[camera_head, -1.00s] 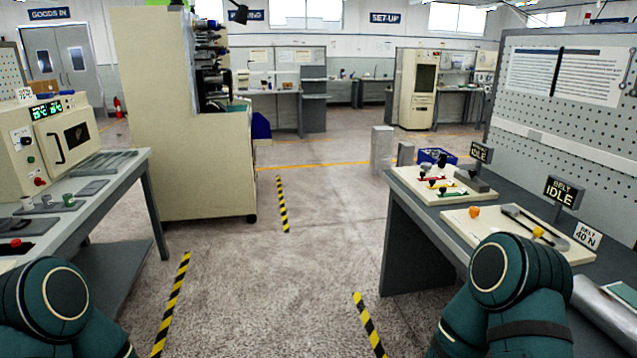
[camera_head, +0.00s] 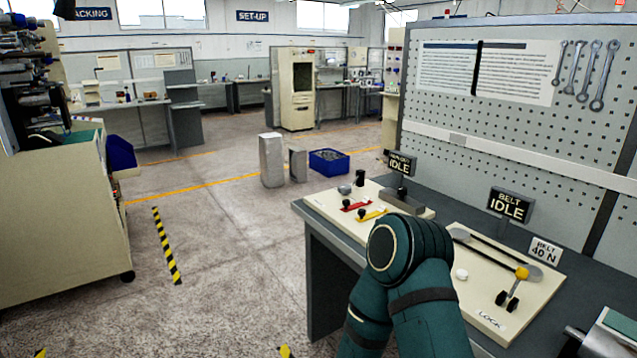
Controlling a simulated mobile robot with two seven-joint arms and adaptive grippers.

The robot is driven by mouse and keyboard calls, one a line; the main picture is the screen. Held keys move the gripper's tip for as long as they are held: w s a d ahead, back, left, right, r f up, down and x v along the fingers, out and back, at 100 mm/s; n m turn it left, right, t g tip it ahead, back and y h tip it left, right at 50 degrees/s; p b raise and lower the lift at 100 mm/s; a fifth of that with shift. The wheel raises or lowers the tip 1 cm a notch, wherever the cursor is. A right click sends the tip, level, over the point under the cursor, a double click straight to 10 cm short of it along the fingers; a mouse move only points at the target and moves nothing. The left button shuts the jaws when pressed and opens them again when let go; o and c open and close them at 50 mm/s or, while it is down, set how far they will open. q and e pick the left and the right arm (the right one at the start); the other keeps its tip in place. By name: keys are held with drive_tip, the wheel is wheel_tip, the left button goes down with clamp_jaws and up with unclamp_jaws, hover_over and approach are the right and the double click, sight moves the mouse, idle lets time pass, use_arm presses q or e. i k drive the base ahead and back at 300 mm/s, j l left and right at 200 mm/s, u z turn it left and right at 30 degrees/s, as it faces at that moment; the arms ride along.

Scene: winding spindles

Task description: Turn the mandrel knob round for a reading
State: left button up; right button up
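A cream board (camera_head: 320,205) lies on the bench with a sign (camera_head: 400,164) behind it that reads IDLE; its upper word is too small to read surely. The board bears a dark upright knob (camera_head: 360,178), a grey rounded knob (camera_head: 344,190), a red slide (camera_head: 356,206) and a yellow slide (camera_head: 370,214). A grey block (camera_head: 407,203) sits at its right end. I cannot tell which part is the mandrel knob. My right arm covers the board's near right part. Neither gripper shows.
A second cream board (camera_head: 535,300) with a belt, a yellow knob (camera_head: 521,273) and a BELT IDLE sign (camera_head: 509,205) lies to the right on the grey bench (camera_head: 325,240). A pegboard (camera_head: 480,130) stands behind. A tan machine (camera_head: 60,220) is at left.

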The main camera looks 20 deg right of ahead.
sight(344, 189)
drive_tip(key=i+j+z, duration=0.15)
drive_tip(key=i+z, duration=0.3)
drive_tip(key=i+j+z, duration=0.35)
drive_tip(key=z, duration=0.15)
drive_tip(key=i+j+z, duration=0.2)
drive_tip(key=z, duration=0.15)
drive_tip(key=i+j+z, duration=0.3)
drive_tip(key=j+z, duration=0.35)
drive_tip(key=i+j+z, duration=0.15)
drive_tip(key=j+z, duration=0.5)
drive_tip(key=i+j, duration=0.05)
drive_tip(key=j, duration=0.05)
